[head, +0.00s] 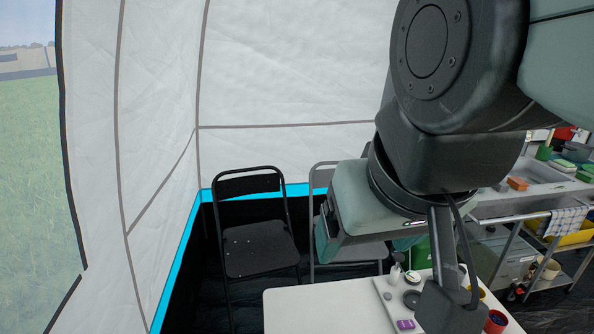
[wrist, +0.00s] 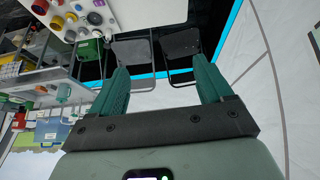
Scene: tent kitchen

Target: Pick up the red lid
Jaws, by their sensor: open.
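I cannot clearly make out a red lid. A round red item (head: 495,322) stands at the table's right side in the head view, partly behind my arm. A dark red round item (wrist: 40,6) shows at the top left of the wrist view; whether either is a lid or a cup, I cannot tell. My gripper (wrist: 162,72) is open and empty, its two green fingers wide apart. My arm hides part of the tabletop.
The white table (head: 320,305) is bare on its left. Small items, among them a purple block (head: 405,324) and a dark disc (head: 412,299), crowd its right. A sink counter (head: 540,178) and trolley are at right; the tent wall is at left.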

